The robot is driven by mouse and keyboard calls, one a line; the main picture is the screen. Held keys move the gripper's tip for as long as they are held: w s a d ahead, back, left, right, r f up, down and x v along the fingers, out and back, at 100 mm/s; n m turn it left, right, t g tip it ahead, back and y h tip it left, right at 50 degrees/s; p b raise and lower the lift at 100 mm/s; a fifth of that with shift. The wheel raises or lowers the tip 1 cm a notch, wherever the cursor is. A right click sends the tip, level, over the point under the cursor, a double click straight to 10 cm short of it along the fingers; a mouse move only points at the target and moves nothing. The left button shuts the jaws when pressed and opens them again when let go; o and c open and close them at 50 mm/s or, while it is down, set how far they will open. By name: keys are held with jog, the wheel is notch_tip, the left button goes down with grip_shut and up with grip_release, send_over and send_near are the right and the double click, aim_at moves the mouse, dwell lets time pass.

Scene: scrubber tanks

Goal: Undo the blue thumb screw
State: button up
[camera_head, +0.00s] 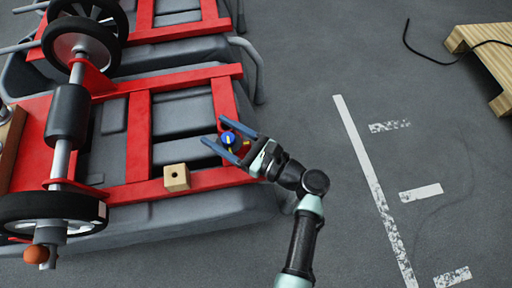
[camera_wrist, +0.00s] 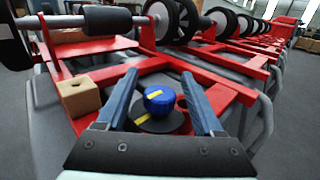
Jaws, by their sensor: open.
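The blue thumb screw (camera_head: 228,138) is a round blue knob with a yellow mark, on the red frame of the scrubber tank. It also shows in the wrist view (camera_wrist: 158,102), above a dark round disc (camera_wrist: 158,123). My gripper (camera_head: 214,134) is open, with its two blue-grey fingers on either side of the knob. In the wrist view my gripper (camera_wrist: 160,100) has a finger left and right of the knob, with a visible gap on each side. Whether the fingertips reach the knob's height is hard to tell.
A small wooden block (camera_head: 177,178) with a hole sits on the red frame (camera_head: 140,135) left of my gripper. Black wheels (camera_head: 50,212) and an axle stand at the left. A wooden pallet (camera_head: 486,60) lies at the far right.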

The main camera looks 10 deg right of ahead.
jog(key=p+v, duration=0.2)
jog(key=v, duration=0.9)
jog(key=shift+s+d+p, duration=0.2)
jog(key=shift+p, duration=0.2)
